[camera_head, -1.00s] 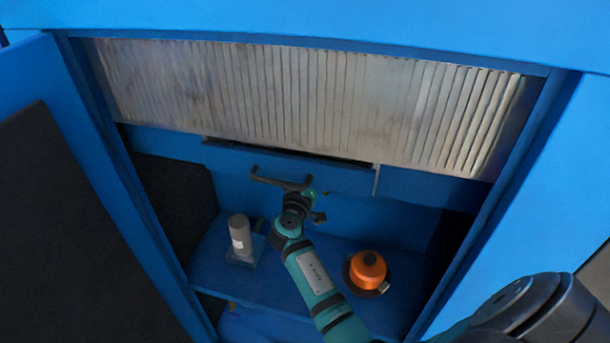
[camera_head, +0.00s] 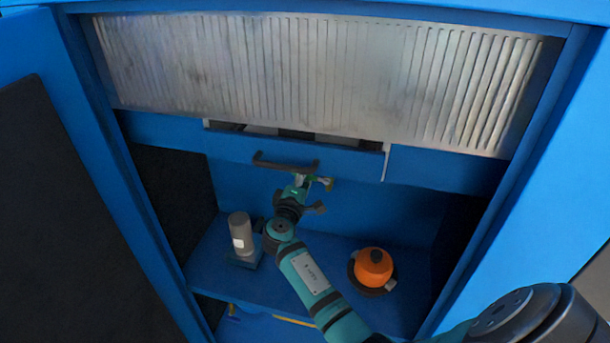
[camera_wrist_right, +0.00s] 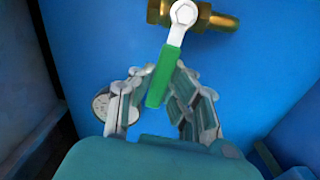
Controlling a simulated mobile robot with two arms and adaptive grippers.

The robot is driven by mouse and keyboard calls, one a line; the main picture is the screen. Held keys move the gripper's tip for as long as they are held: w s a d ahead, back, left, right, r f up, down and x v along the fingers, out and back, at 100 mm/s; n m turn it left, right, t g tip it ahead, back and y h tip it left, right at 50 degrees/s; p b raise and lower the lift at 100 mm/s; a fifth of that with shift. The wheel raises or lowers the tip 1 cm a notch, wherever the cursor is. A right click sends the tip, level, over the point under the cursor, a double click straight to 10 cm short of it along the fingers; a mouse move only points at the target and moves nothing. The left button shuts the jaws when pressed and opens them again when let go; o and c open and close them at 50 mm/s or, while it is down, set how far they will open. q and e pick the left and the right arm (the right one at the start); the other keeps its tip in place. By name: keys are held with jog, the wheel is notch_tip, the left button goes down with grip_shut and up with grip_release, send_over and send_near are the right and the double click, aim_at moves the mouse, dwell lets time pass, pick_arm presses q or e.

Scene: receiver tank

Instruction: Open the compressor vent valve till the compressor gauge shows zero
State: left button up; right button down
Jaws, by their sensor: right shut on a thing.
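The valve shows in the right wrist view as a brass body (camera_wrist_right: 220,20) on a blue wall, with a green lever (camera_wrist_right: 162,80) pointing down towards me. My right gripper (camera_wrist_right: 160,75) has its fingers on both sides of this lever and is shut on it. A round pale gauge (camera_wrist_right: 115,105) is behind the left finger, partly hidden; its needle cannot be read. In the head view my right gripper (camera_head: 308,182) is just below a drawer handle, with a bit of the valve (camera_head: 325,183) beside it. My left gripper is out of view.
A blue drawer (camera_head: 345,164) with a dark handle (camera_head: 284,163) is above the gripper, under a ribbed metal panel (camera_head: 320,80). A grey cylinder (camera_head: 240,232) and an orange round-topped thing (camera_head: 374,267) stand on the blue shelf (camera_head: 330,243). Cabinet walls are close on both sides.

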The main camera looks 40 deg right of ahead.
jog(key=shift+f+n, duration=0.55)
jog(key=shift+n, duration=0.25)
jog(key=c, duration=1.3)
grip_release()
jog(key=shift+a, duration=0.1)
jog(key=shift+o, duration=0.2)
jog(key=v, duration=1.2)
